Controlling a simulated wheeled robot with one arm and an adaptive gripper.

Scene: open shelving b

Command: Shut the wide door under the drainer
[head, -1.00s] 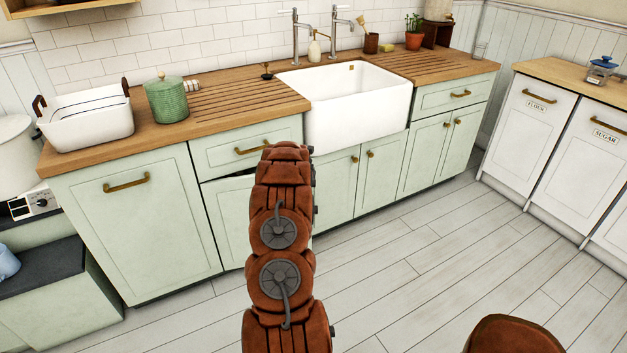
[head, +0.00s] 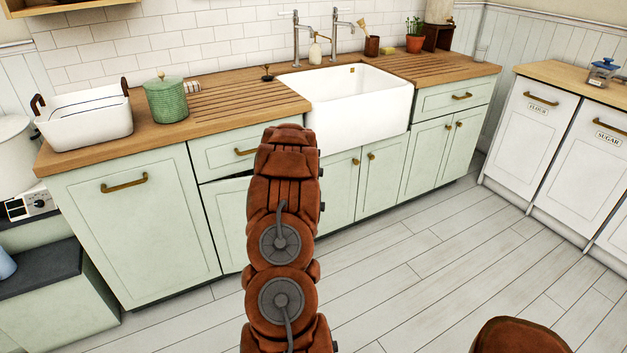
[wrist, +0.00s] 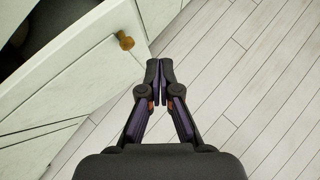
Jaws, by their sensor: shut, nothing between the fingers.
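The wide pale green door (head: 226,214) is under the drawer below the wooden drainer (head: 235,100). It stands ajar, with a dark gap along its top edge. My arm hides its right part in the head view. In the wrist view the door (wrist: 75,65) slants across the upper left, its round brass knob (wrist: 125,40) near its free edge and a dark cabinet interior behind it. My gripper (wrist: 160,64) is shut and empty, its fingertips just beyond the door's free edge near the knob. I cannot tell whether they touch it. The head view hides the gripper behind my arm.
The drawer (head: 240,145) above the door is closed. A white sink (head: 357,105) and its closed cabinet doors (head: 358,185) lie to the right. A closed panel with a brass handle (head: 124,183) is to the left. The plank floor (head: 430,270) in front is clear.

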